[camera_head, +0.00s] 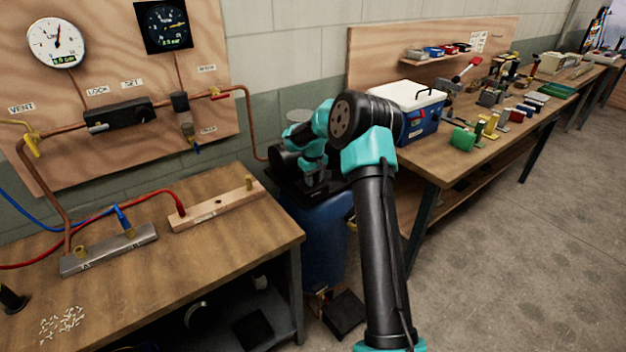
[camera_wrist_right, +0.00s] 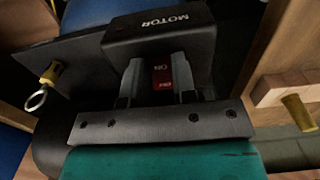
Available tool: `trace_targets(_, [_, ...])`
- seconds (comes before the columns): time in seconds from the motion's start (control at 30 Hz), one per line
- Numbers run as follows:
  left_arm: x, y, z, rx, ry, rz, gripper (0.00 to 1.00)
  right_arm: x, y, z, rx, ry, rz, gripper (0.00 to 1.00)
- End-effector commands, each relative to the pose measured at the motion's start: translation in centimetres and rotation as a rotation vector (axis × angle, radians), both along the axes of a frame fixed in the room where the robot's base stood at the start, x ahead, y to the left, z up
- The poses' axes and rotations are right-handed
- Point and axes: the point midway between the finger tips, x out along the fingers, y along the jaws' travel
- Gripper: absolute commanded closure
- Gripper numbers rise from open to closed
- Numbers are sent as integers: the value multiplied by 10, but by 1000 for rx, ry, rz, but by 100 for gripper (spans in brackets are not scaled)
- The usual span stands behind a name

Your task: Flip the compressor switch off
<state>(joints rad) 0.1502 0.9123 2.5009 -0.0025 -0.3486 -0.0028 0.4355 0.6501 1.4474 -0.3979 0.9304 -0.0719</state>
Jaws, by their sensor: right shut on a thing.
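The compressor switch (camera_wrist_right: 161,76) is a small red rocker on a black box marked MOTOR (camera_wrist_right: 158,33), with small white lettering that appears upside down. Which way the rocker is tipped I cannot tell. My right gripper (camera_wrist_right: 157,68) is at the box, its two grey fingers shut on the red switch from both sides. In the head view the compressor (camera_head: 322,235) is a blue tank beside the wooden bench, and my right arm reaches over its top. The arm hides the switch there. My left gripper is not in view.
A gauge panel (camera_head: 145,165) is on the wall. A blue-and-white cooler (camera_head: 413,97) stands on the right bench.

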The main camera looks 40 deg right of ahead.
Motion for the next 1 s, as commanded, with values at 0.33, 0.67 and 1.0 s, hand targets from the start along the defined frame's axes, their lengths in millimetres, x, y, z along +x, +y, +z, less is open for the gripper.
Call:
trace_targets(0.33, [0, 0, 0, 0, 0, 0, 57, 1, 0, 0, 1, 6, 0, 98])
trace_targets(0.67, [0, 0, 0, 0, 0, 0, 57, 4, 0, 1, 18, 136, 0, 98])
trace_targets(1.0, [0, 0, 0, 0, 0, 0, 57, 7, -1, 3, 35, 255, -1, 98])
